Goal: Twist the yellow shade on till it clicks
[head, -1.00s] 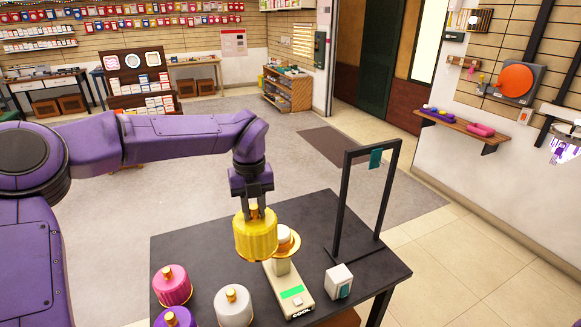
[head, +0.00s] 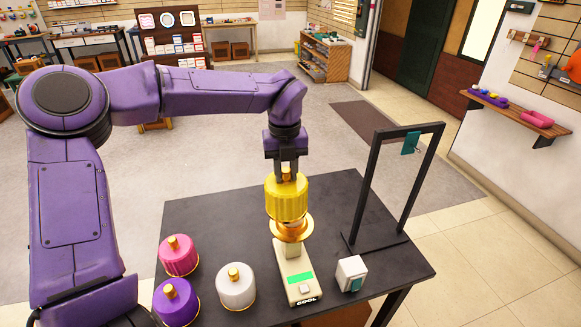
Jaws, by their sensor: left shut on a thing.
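The yellow shade (head: 287,198) is a ribbed yellow cap with a gold knob on top. My left gripper (head: 287,174) is shut on that knob from above, and the shade hangs upright. Directly below the shade is a gold-rimmed holder (head: 292,231) on a beige base (head: 294,272) with a green panel and the word COOL at its front. The white bulb part is hidden behind or under the shade. I cannot tell whether the shade is seated on the holder. My right gripper is not in view.
Pink (head: 179,258), purple (head: 176,303) and white (head: 236,286) shades stand at the table's left front. A small white box (head: 351,273) and a black frame (head: 376,190) with a teal tag stand to the right. The dark table's (head: 215,215) back left is clear.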

